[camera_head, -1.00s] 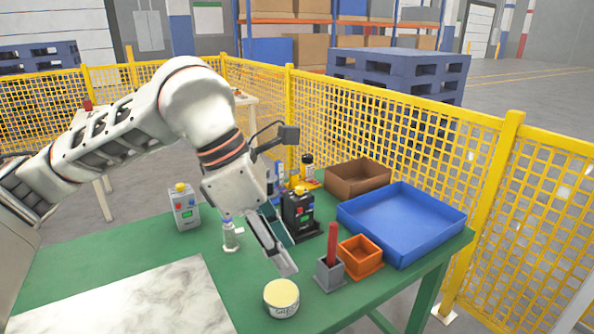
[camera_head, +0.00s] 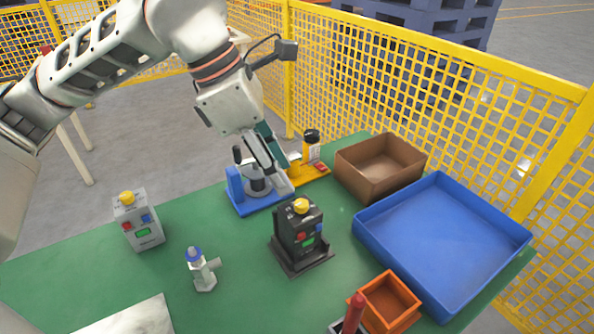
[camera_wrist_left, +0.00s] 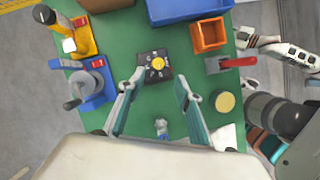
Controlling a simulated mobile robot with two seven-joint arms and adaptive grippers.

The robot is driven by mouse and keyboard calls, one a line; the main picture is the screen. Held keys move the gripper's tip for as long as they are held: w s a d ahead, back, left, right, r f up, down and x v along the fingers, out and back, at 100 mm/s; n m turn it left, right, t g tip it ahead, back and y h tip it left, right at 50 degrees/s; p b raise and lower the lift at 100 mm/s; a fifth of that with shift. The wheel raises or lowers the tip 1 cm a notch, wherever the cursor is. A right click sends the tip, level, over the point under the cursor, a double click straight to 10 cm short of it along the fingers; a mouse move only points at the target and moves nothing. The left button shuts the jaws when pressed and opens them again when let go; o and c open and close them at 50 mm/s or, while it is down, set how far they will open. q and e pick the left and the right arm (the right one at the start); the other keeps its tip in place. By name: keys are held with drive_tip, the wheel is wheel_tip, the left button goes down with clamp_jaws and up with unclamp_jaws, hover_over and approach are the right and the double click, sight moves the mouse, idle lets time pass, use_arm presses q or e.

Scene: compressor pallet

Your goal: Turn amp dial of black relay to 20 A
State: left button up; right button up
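The dial's exact setting is too small to read. My left gripper (camera_head: 279,178) is open and empty, above the table and apart from the relay; its two spread fingers (camera_wrist_left: 161,80) show in the left wrist view. A white arm at the right of that view seems to be my right one; its finger state is unclear.
A grey relay-like box (camera_head: 139,222) and a blue-capped fitting (camera_head: 202,270) stand left. A blue fixture (camera_head: 235,188) and yellow stand (camera_head: 312,171) are behind. A brown bin (camera_head: 348,166), blue tray (camera_head: 370,241) and orange bin (camera_head: 377,314) stand right. A red-handled tool (camera_head: 353,312) is in front.

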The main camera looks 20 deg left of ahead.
sight(301, 203)
use_arm(q)
drive_tip(key=b+x, duration=0.1)
drive_tip(key=x, duration=0.6)
drive_tip(key=shift+w+f, duration=0.2)
drive_tip(key=shift+f, duration=0.15)
clamp_jaws()
